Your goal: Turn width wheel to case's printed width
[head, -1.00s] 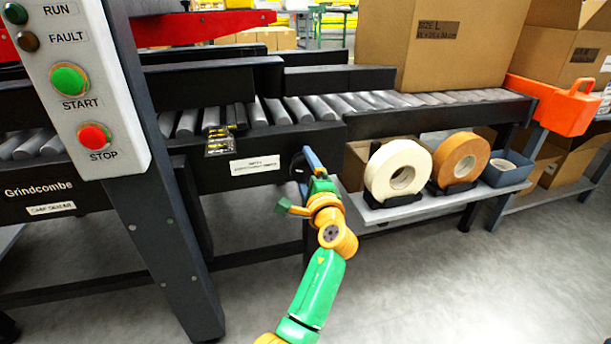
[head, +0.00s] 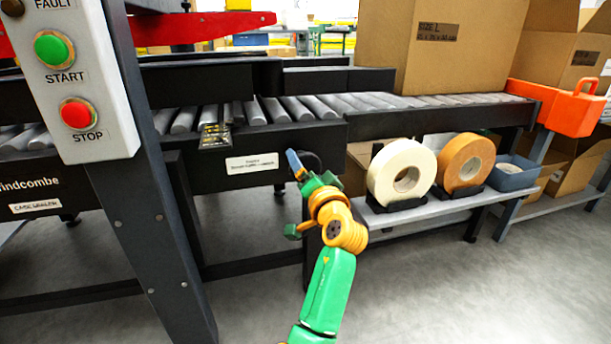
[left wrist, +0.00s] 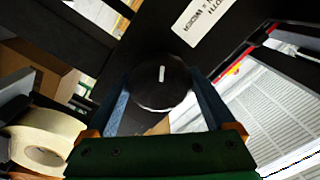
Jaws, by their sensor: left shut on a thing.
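The width wheel (left wrist: 160,80) is a dark round knob with a white pointer mark, which looks almost upright in the left wrist view. My left gripper (left wrist: 163,92) is shut on it, with one blue finger on each side. In the head view my left gripper (head: 300,162) is at the front rail beside a white label (head: 252,163), and hides most of the wheel. The brown case (head: 440,45) stands on the rollers. Its dark print reads SIZE L with a line of dimensions too small to read surely. My right gripper is out of view.
A shelf under the conveyor holds a white tape roll (head: 402,170), a tan tape roll (head: 466,163) and a blue bin (head: 514,173). A control panel (head: 85,90) with START and STOP buttons stands at left.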

